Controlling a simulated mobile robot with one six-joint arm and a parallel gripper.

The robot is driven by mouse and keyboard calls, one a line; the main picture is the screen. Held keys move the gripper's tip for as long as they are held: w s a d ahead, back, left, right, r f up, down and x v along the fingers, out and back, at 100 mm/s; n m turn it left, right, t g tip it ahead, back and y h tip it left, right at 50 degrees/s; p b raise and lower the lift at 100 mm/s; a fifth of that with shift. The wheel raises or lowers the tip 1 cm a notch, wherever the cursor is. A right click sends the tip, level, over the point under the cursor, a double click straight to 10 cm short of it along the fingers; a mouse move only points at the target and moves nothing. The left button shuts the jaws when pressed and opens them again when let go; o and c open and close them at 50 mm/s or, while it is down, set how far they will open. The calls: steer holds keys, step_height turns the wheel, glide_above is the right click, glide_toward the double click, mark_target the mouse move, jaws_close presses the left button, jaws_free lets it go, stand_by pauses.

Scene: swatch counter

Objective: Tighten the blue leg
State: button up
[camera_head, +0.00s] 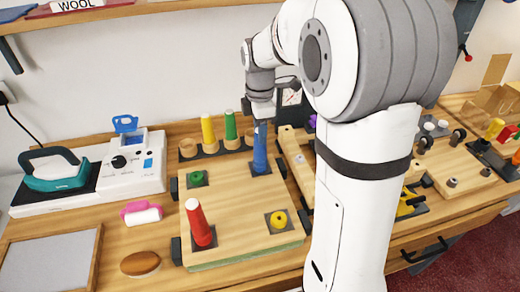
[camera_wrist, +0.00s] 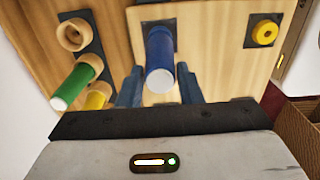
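The blue leg (camera_head: 260,152) stands upright at the far right corner plate of a light wooden board (camera_head: 235,205). In the wrist view the blue leg (camera_wrist: 160,52) shows end-on with a pale tip. My gripper (camera_head: 262,112) is over the top of the leg. In the wrist view its two fingers (camera_wrist: 160,72) stand on either side of the leg, with a visible gap at each side. The gripper looks open. The leg's threaded end is hidden at the plate.
A red leg (camera_head: 198,223) stands on the board's near left plate. Green (camera_head: 197,178) and yellow (camera_head: 278,219) sockets sit on the other corners. A rack behind holds a yellow leg (camera_head: 208,133) and a green leg (camera_head: 230,130). Clamps edge the board.

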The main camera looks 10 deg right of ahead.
steer(key=c, duration=0.4)
steer(key=m, duration=0.5)
steer(key=shift+m+p, duration=0.3)
steer(key=shift+m, duration=0.1)
steer(key=shift+c, duration=0.2)
steer(key=m, duration=0.4)
steer(key=shift+m, duration=0.4)
steer(key=m, duration=0.4)
steer(key=shift+p, duration=0.3)
steer(key=o, duration=0.7)
